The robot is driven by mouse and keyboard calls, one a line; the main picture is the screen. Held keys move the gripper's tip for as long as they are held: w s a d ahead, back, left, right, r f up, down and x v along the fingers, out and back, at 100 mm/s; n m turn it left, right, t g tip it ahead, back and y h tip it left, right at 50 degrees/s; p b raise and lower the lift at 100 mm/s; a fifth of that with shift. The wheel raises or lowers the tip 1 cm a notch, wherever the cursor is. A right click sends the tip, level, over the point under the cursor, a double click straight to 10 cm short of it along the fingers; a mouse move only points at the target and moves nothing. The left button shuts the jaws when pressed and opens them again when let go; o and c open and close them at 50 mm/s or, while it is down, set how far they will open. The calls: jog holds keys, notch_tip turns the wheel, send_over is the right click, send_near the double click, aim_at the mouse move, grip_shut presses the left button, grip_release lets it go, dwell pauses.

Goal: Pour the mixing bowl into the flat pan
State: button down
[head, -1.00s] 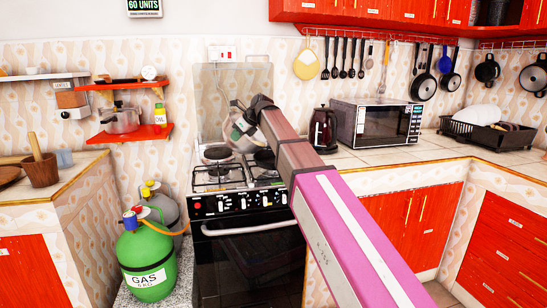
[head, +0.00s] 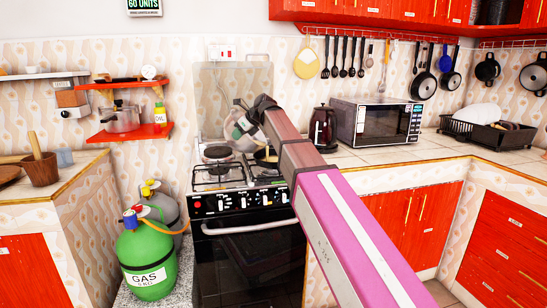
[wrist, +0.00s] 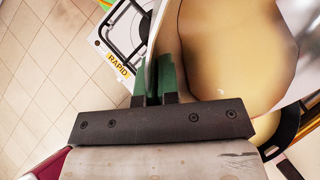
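My gripper (wrist: 153,78), with green fingers, is shut on the rim of the mixing bowl (wrist: 168,45) in the wrist view. The bowl's pale yellow inside or contents fill much of that view; I cannot tell which. In the head view the bowl (head: 238,130) is tilted, light-coloured, and held above the stove, partly hidden by my arm. The flat pan (head: 262,158) sits on the stove's right side below the bowl, mostly hidden, with some yellow showing in it. Its black rim also shows at the lower right of the wrist view (wrist: 289,130).
The stove (head: 240,195) has a bare left burner (head: 217,153). A dark kettle (head: 322,130) and a microwave (head: 376,121) stand on the counter to the right. A green gas cylinder (head: 147,260) stands at the lower left. Pans and utensils hang on the back wall.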

jog(key=shift+d+r+y+p, duration=0.6)
jog(key=shift+r+y+p, duration=0.2)
jog(key=shift+p, duration=0.3)
dwell(2.6)
jog(key=shift+s+d+f+y+p, duration=0.1)
jog(key=shift+d+f+y+p, duration=0.1)
jog(key=shift+d+y+p, duration=0.55)
dwell(1.8)
